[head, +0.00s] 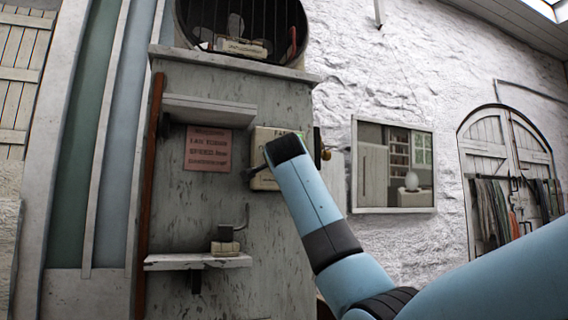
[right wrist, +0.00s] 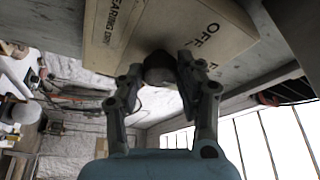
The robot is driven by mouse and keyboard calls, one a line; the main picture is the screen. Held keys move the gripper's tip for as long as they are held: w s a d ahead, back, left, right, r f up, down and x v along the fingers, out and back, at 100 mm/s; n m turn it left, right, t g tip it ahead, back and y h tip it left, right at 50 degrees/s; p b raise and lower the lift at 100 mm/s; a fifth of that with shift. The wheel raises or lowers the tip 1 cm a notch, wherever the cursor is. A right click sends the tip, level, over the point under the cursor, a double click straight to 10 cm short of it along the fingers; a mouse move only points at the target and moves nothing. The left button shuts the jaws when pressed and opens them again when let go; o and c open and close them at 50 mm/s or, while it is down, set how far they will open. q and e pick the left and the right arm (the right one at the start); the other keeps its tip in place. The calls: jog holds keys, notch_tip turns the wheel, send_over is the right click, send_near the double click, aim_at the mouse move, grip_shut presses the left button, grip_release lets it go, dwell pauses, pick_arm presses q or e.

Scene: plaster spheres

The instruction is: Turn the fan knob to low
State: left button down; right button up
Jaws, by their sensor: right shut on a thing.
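The fan control box (head: 261,143) is cream-coloured and fixed to the front of a weathered grey cabinet, partly hidden behind my right arm. In the right wrist view the box (right wrist: 205,25) fills the top and shows the word OFF beside the dark round knob (right wrist: 159,72). My right gripper (right wrist: 161,66) has a finger on each side of the knob and is shut on it. In the head view my right gripper (head: 250,173) is mostly hidden by its wrist at the box front. Where the knob points cannot be told. My left gripper is in neither view.
The round fan (head: 240,24) sits behind bars above the cabinet. A pink notice (head: 208,148) hangs left of the box under a small shelf (head: 208,110). A lower shelf (head: 165,262) carries a small object with a crank. A framed mirror (head: 394,211) hangs on the white wall to the right.

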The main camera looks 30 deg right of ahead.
dwell(0.4)
jog(key=o, duration=1.2)
jog(key=shift+d, duration=0.1)
jog(key=shift+c, duration=0.2)
jog(key=shift+s, duration=0.1)
jog(key=v, duration=1.2)
